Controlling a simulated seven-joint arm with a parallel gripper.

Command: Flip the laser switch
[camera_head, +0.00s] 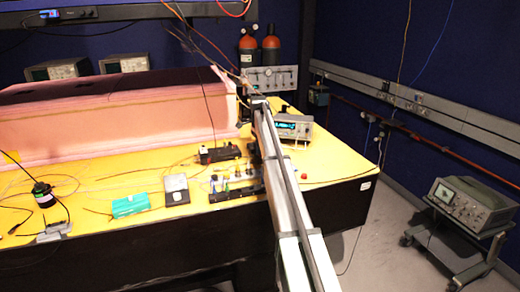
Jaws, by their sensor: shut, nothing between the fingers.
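My arm reaches from the bottom right over the yellow table (95,190) to its back edge. My gripper (243,112) is small and dark at the far end of the arm, by the right end of the pink foam enclosure (120,125). It looks shut and empty. I cannot pick out a laser switch for certain. A grey instrument with a lit display (292,127) stands just right of the arm. A grey panel with knobs (270,79) stands behind the gripper. The arm hides part of the table and whatever is behind it.
A black box (220,153), a row of small parts (236,192), a white-faced meter (176,189), a teal box (130,205) and loose cables lie on the table. Two orange-topped cylinders (271,50) stand behind. An oscilloscope (470,203) sits on a cart at right.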

